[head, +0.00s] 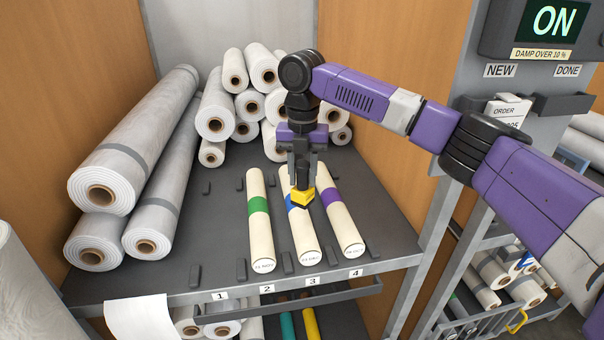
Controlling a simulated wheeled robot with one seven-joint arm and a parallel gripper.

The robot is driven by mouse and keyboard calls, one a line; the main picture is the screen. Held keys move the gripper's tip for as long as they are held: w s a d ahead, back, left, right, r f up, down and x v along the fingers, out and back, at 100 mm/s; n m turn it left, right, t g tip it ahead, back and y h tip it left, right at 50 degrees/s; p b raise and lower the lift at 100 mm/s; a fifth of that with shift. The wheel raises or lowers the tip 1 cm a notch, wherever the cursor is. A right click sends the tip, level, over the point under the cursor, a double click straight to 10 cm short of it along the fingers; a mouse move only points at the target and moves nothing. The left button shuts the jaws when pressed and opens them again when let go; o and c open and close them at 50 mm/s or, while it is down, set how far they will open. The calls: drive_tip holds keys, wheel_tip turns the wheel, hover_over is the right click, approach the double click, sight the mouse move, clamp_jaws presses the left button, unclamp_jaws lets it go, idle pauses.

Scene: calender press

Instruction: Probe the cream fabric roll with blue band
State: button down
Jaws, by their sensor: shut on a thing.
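The cream fabric roll with blue band (304,242) lies on the grey shelf between two other cream rolls. My gripper (301,180) points down above its middle and is shut on a small yellow and black probe (301,197). The probe is at the blue band and hides most of it. It looks to be on or just above the roll; I cannot tell whether they touch. A display (553,21) at the top right reads ON, with DAMP OVER 10 % below it.
A green-banded roll (260,232) lies to the left and a purple-banded roll (340,218) to the right. Numbered shelf edge (240,291) in front. Large grey rolls (140,140) lie at the left, and several white rolls (215,105) are stacked behind. An order card holder (507,112) hangs on the right post.

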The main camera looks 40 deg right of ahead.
sight(303, 198)
wheel_tip(303, 198, down, 6)
drive_tip(key=b, duration=0.4)
drive_tip(key=shift+r+b, duration=0.1)
drive_tip(key=shift+b, duration=0.2)
drive_tip(key=shift+f, duration=0.55)
idle(0.8)
drive_tip(key=shift+f, duration=0.15)
idle(1.8)
drive_tip(key=shift+p, duration=0.35)
drive_tip(key=shift+r+p, duration=3.1)
drive_tip(key=shift+r, duration=0.55)
